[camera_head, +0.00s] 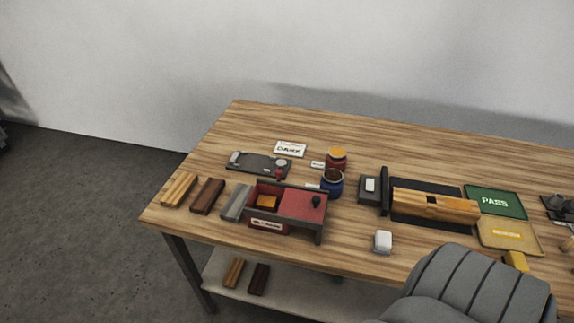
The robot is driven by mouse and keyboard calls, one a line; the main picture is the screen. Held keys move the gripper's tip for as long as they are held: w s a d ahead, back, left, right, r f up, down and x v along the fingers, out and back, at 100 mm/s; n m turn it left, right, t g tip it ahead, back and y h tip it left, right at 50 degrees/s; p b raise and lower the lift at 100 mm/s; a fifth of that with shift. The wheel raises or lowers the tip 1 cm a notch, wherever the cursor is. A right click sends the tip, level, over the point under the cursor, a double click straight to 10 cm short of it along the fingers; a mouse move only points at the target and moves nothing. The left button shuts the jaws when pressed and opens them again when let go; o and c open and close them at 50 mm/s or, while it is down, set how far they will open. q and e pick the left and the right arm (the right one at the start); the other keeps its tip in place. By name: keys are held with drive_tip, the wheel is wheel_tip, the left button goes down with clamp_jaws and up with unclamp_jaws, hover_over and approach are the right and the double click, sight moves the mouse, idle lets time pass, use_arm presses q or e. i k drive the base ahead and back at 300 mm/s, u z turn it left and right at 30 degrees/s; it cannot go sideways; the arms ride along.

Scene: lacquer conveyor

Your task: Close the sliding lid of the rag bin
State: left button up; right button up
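The rag bin (268,225) is a low red box with a dark frame and a white front label, standing on the wooden table left of centre. Its red sliding lid (295,203) covers the right part of the top and carries a black knob (316,201) near its right end. The left part is open, and something orange (267,202) shows inside. Neither of my grippers is in view.
A red jar (336,162) and a blue jar (331,187) stand close behind the bin. A grey block (237,203) lies at its left. A white block (382,242) stands to the right. A grey ribbed shape (470,288), unclear to me, hides the table's front right.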

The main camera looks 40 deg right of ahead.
sight(307, 206)
drive_tip(key=z, duration=1.8)
